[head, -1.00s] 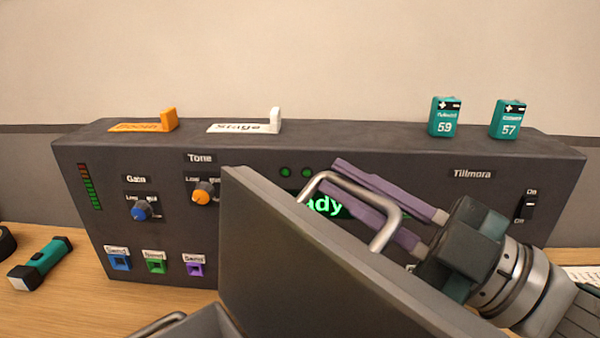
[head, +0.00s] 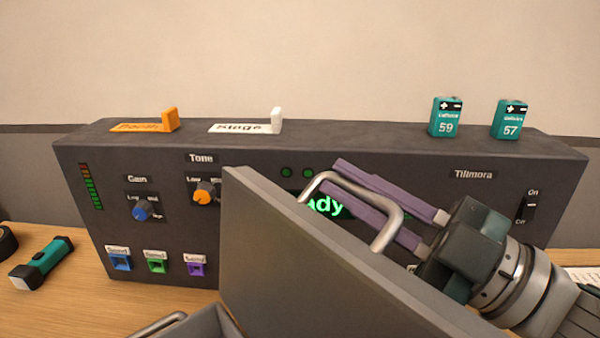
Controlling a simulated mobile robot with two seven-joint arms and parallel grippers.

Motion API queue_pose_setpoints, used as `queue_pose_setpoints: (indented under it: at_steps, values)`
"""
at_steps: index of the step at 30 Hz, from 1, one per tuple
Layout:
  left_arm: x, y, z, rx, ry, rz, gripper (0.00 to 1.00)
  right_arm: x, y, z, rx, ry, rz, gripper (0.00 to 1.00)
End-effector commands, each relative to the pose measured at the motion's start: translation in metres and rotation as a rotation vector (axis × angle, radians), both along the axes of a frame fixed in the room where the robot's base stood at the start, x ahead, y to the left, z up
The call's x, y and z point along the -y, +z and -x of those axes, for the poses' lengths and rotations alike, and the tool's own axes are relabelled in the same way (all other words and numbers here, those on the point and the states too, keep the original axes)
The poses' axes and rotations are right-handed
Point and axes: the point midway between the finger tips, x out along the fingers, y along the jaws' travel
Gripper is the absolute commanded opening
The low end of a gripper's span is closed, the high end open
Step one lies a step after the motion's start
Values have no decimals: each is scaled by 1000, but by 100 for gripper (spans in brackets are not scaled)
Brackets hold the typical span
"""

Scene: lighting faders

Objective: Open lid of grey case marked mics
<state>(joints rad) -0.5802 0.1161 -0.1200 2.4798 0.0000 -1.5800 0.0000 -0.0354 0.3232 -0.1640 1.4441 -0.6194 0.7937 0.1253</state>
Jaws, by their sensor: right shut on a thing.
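The grey case lid (head: 300,270) stands raised and tilted in the lower middle of the head view, with its flat face toward me. A metal loop handle (head: 383,236) is on the lid's upper side. My right gripper (head: 345,185), with purple fingers, is at this handle and shut on it. The case body (head: 205,325) shows only as a rim at the bottom edge, with another metal handle (head: 160,325) beside it. No "mics" marking shows. My left gripper is not in view.
A dark console (head: 120,215) with knobs, coloured sockets and a green display stands behind the lid. Two teal batteries (head: 446,118) (head: 510,120) and orange and white pieces sit on top. A teal torch (head: 42,263) lies on the table at left.

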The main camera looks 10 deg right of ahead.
Motion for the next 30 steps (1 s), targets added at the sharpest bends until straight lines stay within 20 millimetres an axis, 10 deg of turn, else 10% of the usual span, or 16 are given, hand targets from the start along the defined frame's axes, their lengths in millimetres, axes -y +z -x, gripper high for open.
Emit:
queue_pose_setpoints:
  at_steps: [23,24,30]
  values:
    - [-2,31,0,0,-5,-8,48,-40,15,21,96,-1,181,0]
    - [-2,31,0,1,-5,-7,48,-40,15,21,96,-1,181,17]
    - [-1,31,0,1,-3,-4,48,-40,15,21,97,-1,181,27]
